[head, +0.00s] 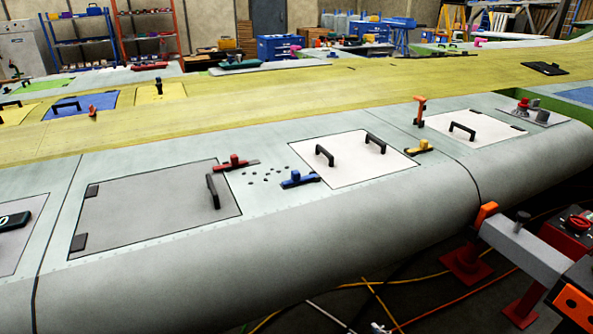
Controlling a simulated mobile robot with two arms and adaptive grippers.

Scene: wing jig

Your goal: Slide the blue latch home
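The blue latch (299,180) lies on the grey wing skin at the left edge of the white hatch panel (350,157). It is a short flat bar with a raised knob. Its right end is close to the panel's edge; I cannot tell whether it overlaps the panel. The white panel has two black handles. Neither of my grippers is in view.
A red latch (235,163) sits by the grey hatch (145,205), and a yellow latch (419,147) is right of the white panel. Several dark holes lie between the hatches. An orange-and-grey fixture (520,245) stands at the lower right.

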